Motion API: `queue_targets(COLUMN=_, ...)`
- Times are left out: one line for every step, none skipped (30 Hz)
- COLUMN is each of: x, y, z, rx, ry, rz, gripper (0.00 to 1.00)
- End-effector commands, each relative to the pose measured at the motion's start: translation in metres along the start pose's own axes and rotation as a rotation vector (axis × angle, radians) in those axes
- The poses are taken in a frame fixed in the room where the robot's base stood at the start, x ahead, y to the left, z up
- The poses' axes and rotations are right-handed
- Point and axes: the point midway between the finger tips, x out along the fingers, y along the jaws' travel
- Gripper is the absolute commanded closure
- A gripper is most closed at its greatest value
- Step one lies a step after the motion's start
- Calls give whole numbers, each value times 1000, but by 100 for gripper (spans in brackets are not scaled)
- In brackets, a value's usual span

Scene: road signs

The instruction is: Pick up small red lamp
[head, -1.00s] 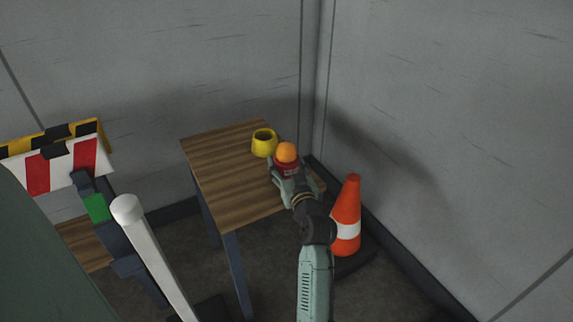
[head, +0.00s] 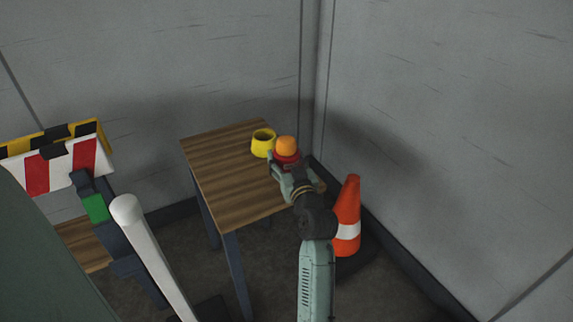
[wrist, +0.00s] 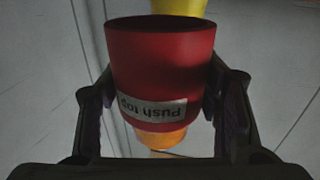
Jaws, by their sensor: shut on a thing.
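The small red lamp (head: 288,159) has a red base and an orange dome. In the head view it is at the right end of the wooden table, in my gripper (head: 285,163). In the wrist view the red base of the lamp (wrist: 160,75) fills the middle, with a "Push top" label and the orange dome below it. The fingers of my gripper (wrist: 160,100) are closed against both sides of the red base. The lamp looks raised a little above the table, though its underside is hidden in the head view.
A yellow cup-like object (head: 263,143) stands on the wooden table (head: 225,180), just left of the lamp. An orange and white cone (head: 347,215) stands right of my arm. Striped barriers (head: 60,155) and a white post (head: 150,250) are at left. Grey walls meet behind the table.

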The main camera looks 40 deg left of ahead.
Motion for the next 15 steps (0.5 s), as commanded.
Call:
queue_targets(x=0, y=0, z=-10, rx=-4, ry=6, rz=0, gripper=79)
queue_targets(x=0, y=0, z=-14, rx=-4, ry=7, rz=1, gripper=79)
queue_targets(x=-3, y=-2, z=-16, rx=-3, ry=3, rz=-1, gripper=79)
queue_targets(x=-8, y=-7, z=-14, rx=-2, ry=1, rz=-2, gripper=79)
queue_targets(x=-13, y=-11, z=-14, rx=-2, ry=2, rz=-1, gripper=79)
queue_targets(x=-20, y=-16, z=-15, rx=-2, ry=2, rz=-2, gripper=79)
queue_targets(x=-26, y=-21, z=-15, rx=-2, ry=2, rz=-2, gripper=79)
queue_targets(x=-32, y=-26, z=-16, rx=-1, ry=2, rz=-2, gripper=79)
queue_targets(x=-40, y=-33, z=-17, rx=-2, ry=1, rz=-2, gripper=79)
queue_targets(x=-47, y=-38, z=-18, rx=0, ry=3, rz=-2, gripper=79)
queue_targets(x=-54, y=-43, z=-18, rx=-2, ry=2, rz=-2, gripper=79)
queue_targets(x=-62, y=-51, z=-20, rx=-1, ry=3, rz=-3, gripper=79)
queue_targets(x=-69, y=-56, z=-20, rx=-1, ry=2, rz=-3, gripper=79)
queue_targets(x=-75, y=-61, z=-21, rx=-1, ry=1, rz=-3, gripper=79)
queue_targets(x=-83, y=-67, z=-22, rx=-1, ry=2, rz=-2, gripper=79)
